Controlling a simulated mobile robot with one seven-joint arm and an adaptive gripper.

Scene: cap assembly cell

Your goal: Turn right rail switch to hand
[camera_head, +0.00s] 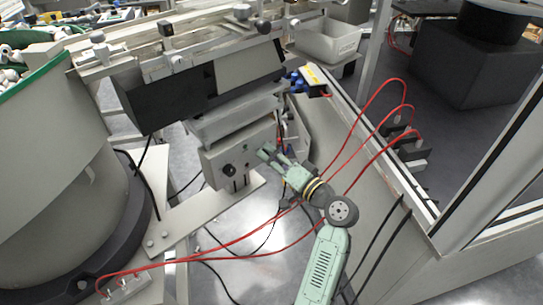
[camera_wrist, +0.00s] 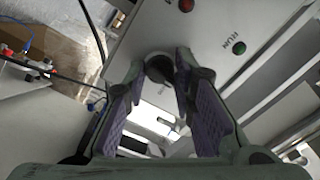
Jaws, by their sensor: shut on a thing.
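A grey control box (camera_head: 215,167) hangs under the rail machine in the head view. Its pale face (camera_wrist: 215,50) fills the upper part of the wrist view. My gripper (camera_head: 265,151) is at the right part of this face. In the wrist view, the purple-padded fingers of my gripper (camera_wrist: 164,70) are on either side of a dark round switch knob (camera_wrist: 158,68) and shut on it. The fingers partly cover the knob, so I cannot tell which way it points. In the head view the fingers hide it.
In the wrist view, a red button (camera_wrist: 186,5) and a green button (camera_wrist: 239,47) sit above. Red cables (camera_head: 375,105) run close by my arm. A bowl feeder (camera_head: 60,180) stands left.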

